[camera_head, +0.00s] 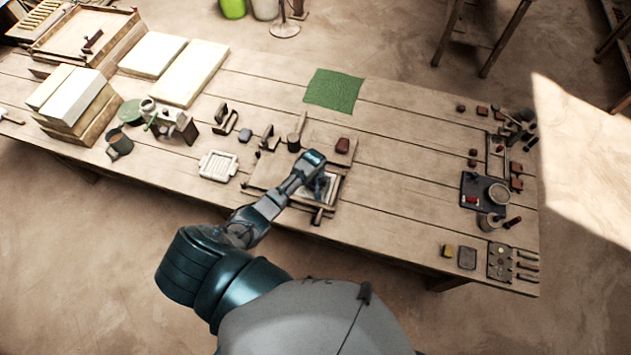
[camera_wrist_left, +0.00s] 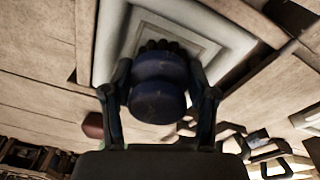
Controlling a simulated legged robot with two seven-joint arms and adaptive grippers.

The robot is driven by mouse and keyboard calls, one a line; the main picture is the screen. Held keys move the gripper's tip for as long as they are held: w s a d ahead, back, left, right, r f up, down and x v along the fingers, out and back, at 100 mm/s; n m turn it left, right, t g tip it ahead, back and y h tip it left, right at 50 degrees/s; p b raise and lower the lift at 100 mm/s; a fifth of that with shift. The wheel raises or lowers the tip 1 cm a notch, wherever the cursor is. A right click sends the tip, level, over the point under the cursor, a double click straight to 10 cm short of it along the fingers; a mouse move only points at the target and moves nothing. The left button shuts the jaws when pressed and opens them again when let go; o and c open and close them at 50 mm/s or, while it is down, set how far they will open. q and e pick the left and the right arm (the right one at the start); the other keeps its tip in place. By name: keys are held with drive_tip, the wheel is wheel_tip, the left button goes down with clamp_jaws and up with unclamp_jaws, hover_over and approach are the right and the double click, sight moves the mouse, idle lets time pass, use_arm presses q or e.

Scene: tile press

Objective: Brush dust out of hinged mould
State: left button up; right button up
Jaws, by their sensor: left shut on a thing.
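My left gripper (camera_wrist_left: 160,84) is shut on a brush with a rounded dark blue body (camera_wrist_left: 158,98). The brush's dark bristle end points at the recessed square face of the pale mould (camera_wrist_left: 108,45) in the left wrist view. I cannot tell whether the bristles touch the face. In the head view my left gripper (camera_head: 316,182) is over the mould (camera_head: 332,192), which lies on a wooden board (camera_head: 264,178) near the table's front edge. My gripper and arm cover part of the mould there. Dust is too fine to make out. My right gripper is not in view.
A green cloth (camera_head: 333,91) lies at the back. Tools and dishes crowd the right end; the table between is clear.

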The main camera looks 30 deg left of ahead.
use_arm(q)
drive_tip(key=shift+r, duration=4)
